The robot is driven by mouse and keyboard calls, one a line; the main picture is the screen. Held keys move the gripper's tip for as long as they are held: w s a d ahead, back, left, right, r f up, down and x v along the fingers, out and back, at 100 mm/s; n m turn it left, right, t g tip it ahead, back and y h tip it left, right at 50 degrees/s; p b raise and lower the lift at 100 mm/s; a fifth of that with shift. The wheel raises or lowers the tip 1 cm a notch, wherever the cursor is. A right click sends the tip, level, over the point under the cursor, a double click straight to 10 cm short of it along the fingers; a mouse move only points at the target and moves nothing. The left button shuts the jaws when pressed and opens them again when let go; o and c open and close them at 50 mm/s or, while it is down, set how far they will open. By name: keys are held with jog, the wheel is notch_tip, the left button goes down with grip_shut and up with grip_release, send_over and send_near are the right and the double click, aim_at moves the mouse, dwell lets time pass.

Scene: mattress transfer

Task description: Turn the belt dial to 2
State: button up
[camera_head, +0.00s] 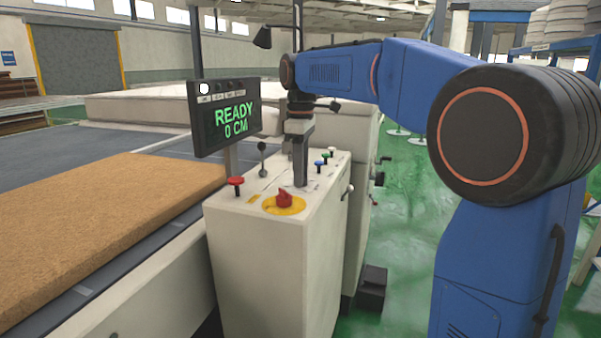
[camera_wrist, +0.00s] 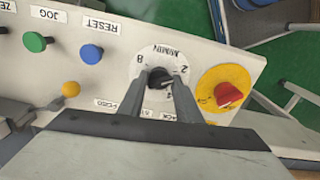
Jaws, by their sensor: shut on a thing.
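The belt dial (camera_wrist: 159,77) is a small black knob on a round white scale plate (camera_wrist: 148,57) marked M/MIN, with an 8 on the left and a 2 on the right in the wrist view. My gripper (camera_wrist: 158,84) has its two grey fingers closed on the knob from both sides. I cannot tell clearly which number the knob points to. In the head view my gripper (camera_head: 300,182) reaches straight down onto the top of the white console (camera_head: 262,240), and the dial is hidden by the fingers.
A red switch on a yellow plate (camera_wrist: 225,72) is close right of the dial. Blue (camera_wrist: 91,53), green (camera_wrist: 34,42) and yellow (camera_wrist: 70,89) buttons lie left. A display (camera_head: 228,117) reads READY 0 CM. A red button (camera_head: 236,182) and brown mattress (camera_head: 100,225) are at left.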

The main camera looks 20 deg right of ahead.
jog(key=shift+w+d, duration=0.1)
jog(key=shift+d, duration=0.05)
jog(key=o, duration=1)
jog(key=shift+d, duration=0.1)
jog(key=shift+c, duration=0.2)
jog(key=shift+r, duration=0.1)
jog(key=shift+r, duration=0.25)
notch_tip(320, 180, up, 17)
jog(key=shift+f, duration=0.15)
